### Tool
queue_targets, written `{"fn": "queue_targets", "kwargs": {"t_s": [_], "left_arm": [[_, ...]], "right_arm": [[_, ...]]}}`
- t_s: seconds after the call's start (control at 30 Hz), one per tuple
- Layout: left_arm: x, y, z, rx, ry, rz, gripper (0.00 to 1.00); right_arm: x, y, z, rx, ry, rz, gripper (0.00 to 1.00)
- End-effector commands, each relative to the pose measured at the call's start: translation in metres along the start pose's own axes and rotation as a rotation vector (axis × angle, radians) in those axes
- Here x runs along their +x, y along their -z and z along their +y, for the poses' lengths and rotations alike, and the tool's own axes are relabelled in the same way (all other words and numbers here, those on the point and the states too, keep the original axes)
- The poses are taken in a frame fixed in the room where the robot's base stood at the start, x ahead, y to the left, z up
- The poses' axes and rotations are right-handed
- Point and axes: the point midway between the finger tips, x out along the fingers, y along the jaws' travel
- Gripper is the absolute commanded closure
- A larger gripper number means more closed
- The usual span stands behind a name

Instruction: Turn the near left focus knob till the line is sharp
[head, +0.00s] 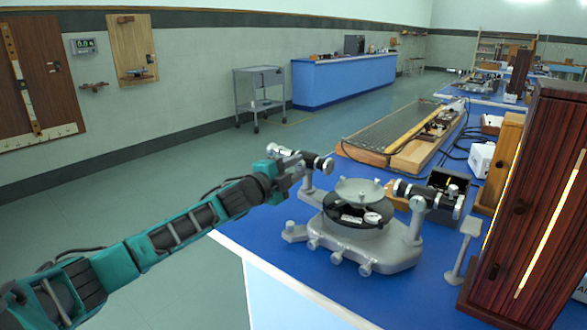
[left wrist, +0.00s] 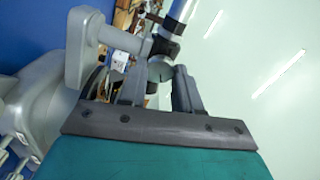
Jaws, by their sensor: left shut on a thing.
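The grey spectrometer (head: 375,250) stands on the near corner of the blue bench, with a round table on top and a tube on a post at each side. My left gripper (head: 292,170) reaches in from the left to the left tube (head: 318,162). In the left wrist view its two fingers (left wrist: 160,90) are on either side of a small rounded focus knob (left wrist: 161,68) under the tube, shut on it. The fingers partly hide the knob. A small black box (head: 450,184) behind the right tube shows a yellowish mark; its sharpness cannot be told. My right gripper is out of view.
A tall dark wooden cabinet (head: 530,200) with a glowing slit stands close on the right. A small grey stand (head: 463,250) is beside it. A long wooden tray (head: 400,135) lies behind the spectrometer. The floor left of the bench is clear.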

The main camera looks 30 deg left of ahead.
Motion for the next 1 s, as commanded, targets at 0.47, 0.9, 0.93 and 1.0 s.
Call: {"fn": "queue_targets", "kwargs": {"t_s": [0.47, 0.9, 0.93, 1.0], "left_arm": [[0.000, 0.000, 0.000, -0.002, 0.000, 0.000, 0.42], [-0.019, -0.001, 0.002, -0.001, -0.004, -0.001, 0.42], [-0.022, -0.001, 0.002, -0.001, -0.003, -0.001, 0.42], [-0.032, -0.001, 0.002, -0.001, -0.004, -0.001, 0.42]], "right_arm": [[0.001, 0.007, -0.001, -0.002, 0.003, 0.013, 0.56], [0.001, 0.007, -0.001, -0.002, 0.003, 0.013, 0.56], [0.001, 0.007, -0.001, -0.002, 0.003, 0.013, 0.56], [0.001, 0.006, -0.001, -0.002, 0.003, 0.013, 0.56]]}}
